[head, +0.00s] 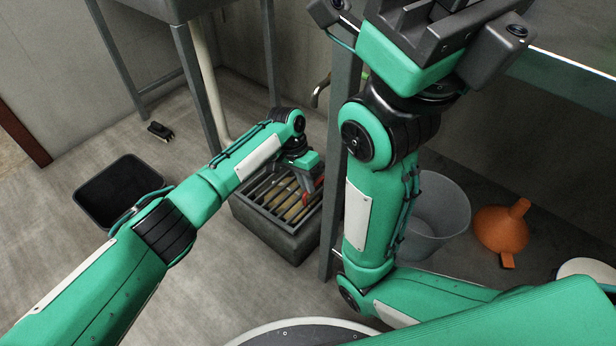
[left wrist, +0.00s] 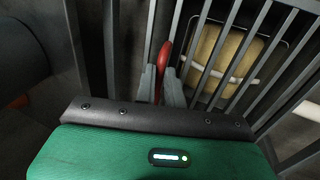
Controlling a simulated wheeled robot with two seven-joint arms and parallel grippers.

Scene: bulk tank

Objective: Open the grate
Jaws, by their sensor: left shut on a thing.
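The grate (head: 276,194) is a set of dark parallel bars over the top of a grey floor box (head: 270,233). It appears to lie about level, but my left arm hides its far part. Its bars also show in the left wrist view (left wrist: 222,62). A red handle (left wrist: 164,62) stands at the bars. My left gripper (left wrist: 160,82) is shut on the red handle, one finger on each side. In the head view my left gripper (head: 308,184) is at the right side of the grate. My right gripper (head: 425,25) is raised at the top, away from the grate; its fingertips are not clear.
A yellowish thing (left wrist: 222,58) shows below the bars. A dark post (head: 335,150) stands close right of the box. A translucent bucket (head: 436,215) and an orange funnel (head: 502,226) are to the right. A black tub (head: 112,190) is left; floor between is open.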

